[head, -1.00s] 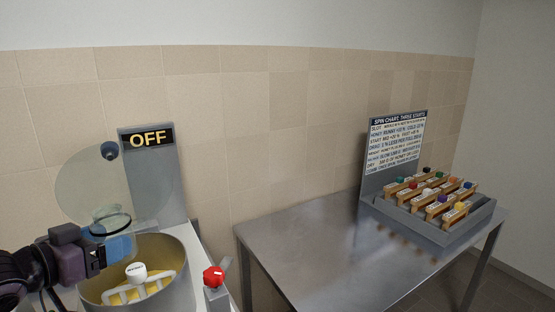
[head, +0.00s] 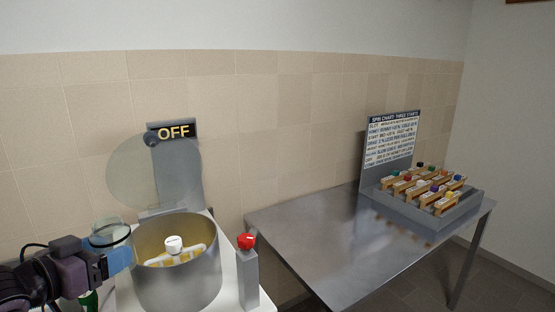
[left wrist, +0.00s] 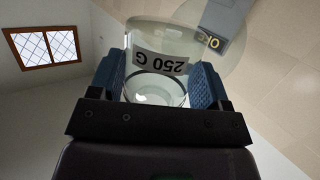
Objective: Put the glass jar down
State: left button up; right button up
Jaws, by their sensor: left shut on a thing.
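The clear glass jar (head: 108,233) is in my left gripper (head: 122,254), at the lower left of the head view. In the left wrist view the jar (left wrist: 158,40) stands between the two blue finger pads and carries a label reading 250 G, seen upside down. My left gripper (left wrist: 158,88) is shut on it. The jar is held up, just left of the steel drum, and I see no surface touching it. My right gripper is not in view.
The steel drum (head: 180,284) holds a white-hubbed frame, with its clear round lid (head: 155,170) raised behind and an OFF sign (head: 173,131). A red knob (head: 246,242) tops a grey post. The steel table (head: 310,235) is bare left of the grey rack (head: 432,218) of wooden frames.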

pick_arm(q)
jog(key=shift+w+d+f+n, duration=0.15)
jog(key=shift+w+d+f, duration=0.05)
jog(key=shift+d+f, duration=0.3)
jog(key=shift+w+d+f+n, duration=0.15)
jog(key=shift+w+d+f, duration=0.05)
jog(key=shift+d+f, duration=0.25)
jog(key=d+f+n+y, duration=0.1)
jog(key=d+f+y, duration=0.1)
jog(key=f, duration=0.3)
jog(key=d+f+n+y+b, duration=0.1)
jog(key=d+f+y, duration=0.1)
jog(key=d+f, duration=0.1)
jog(key=s+d+f+n+t+y+b, duration=0.1)
jog(key=d+f+n+y, duration=0.1)
jog(key=f, duration=0.4)
jog(key=shift+s+d+f, duration=0.1)
jog(key=shift+d+f, duration=0.25)
jog(key=shift+d, duration=0.05)
jog(key=shift+f+b, duration=0.25)
jog(key=shift+b, duration=0.1)
jog(key=shift+f, duration=0.15)
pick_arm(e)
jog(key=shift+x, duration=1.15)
